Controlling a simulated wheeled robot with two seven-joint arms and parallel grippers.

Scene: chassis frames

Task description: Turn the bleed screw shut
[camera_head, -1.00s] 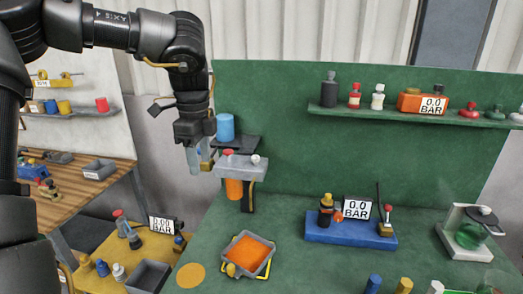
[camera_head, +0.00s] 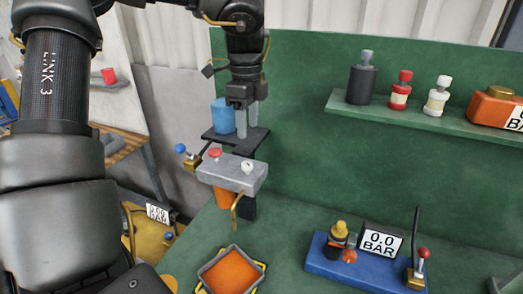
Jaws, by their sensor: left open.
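A grey block (camera_head: 231,174) is mounted on the green panel. It carries a red knob (camera_head: 215,153) on its left and a small white knob (camera_head: 247,167) on its right. I cannot tell for certain which one is the bleed screw. An orange cylinder (camera_head: 223,197) hangs below the block, and a thin brass tube (camera_head: 235,208) bends down at its right. My left gripper (camera_head: 247,134) points straight down, open and empty. Its fingertips are above the white knob in the picture, apart from it, with a gap between the fingers. My right gripper is not in view.
A blue cup (camera_head: 222,117) stands on a dark bracket just left of my fingers. A blue-ball lever (camera_head: 181,149) sticks out left of the block. An orange-filled tray (camera_head: 231,272) lies below. A blue base with a gauge (camera_head: 383,240) stands at right. A shelf (camera_head: 420,121) holds bottles.

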